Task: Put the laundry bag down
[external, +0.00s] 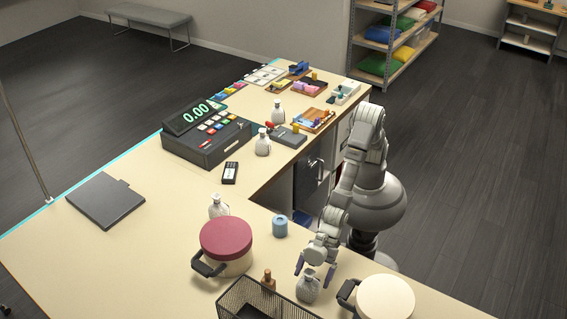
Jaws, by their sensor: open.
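A small grey-white bag with a narrow neck (308,288) stands upright on the counter, near the front edge. My gripper (313,276) is right above it, pointing down, with its two dark fingers apart on either side of the bag's top. Whether a finger touches the bag cannot be told. Similar bags stand elsewhere on the counter: one behind the red-lidded pot (217,206) and two by the cash register (263,142) (278,112). The pale counter (150,230) carries them all.
Close around my gripper are a black wire basket (262,300), a small brown bottle (268,281), a cream-lidded pot (385,298), the red-lidded pot (226,242) and a blue roll (280,226). The counter's left part is clear around a dark flat slab (105,200).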

